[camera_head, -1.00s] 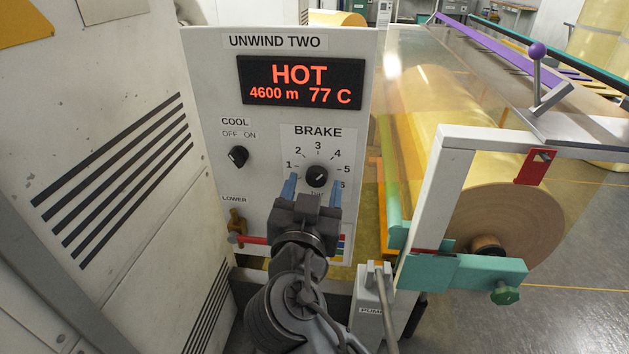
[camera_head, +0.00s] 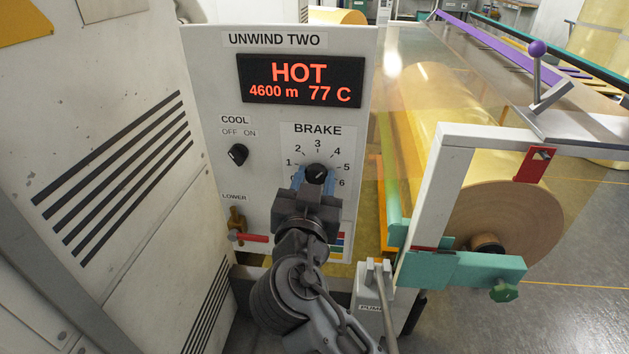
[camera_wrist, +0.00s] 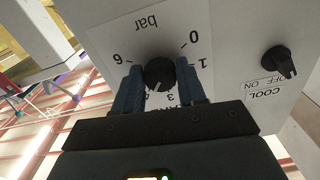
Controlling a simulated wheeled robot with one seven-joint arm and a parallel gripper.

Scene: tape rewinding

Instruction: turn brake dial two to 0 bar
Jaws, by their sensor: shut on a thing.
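The brake dial (camera_head: 317,173) is a round black knob on the white unwind two panel, under the word BRAKE, with a scale of 0 to 6. My gripper (camera_head: 314,181) is shut on it, with one blue finger on each side. In the wrist view the scale appears upside down, and the dial (camera_wrist: 159,73) sits between the fingertips (camera_wrist: 160,80). Its white mark points down, roughly between 3 and 4; the fingers hide part of the scale. The 0 (camera_wrist: 193,44) shows at the upper right there.
The display (camera_head: 302,82) reads HOT, 4600 m, 77 C. A black COOL knob (camera_head: 238,154) is left of the dial. A lever with a red handle (camera_head: 250,238) is below left. A large film roll (camera_head: 508,220) and white frame stand at the right.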

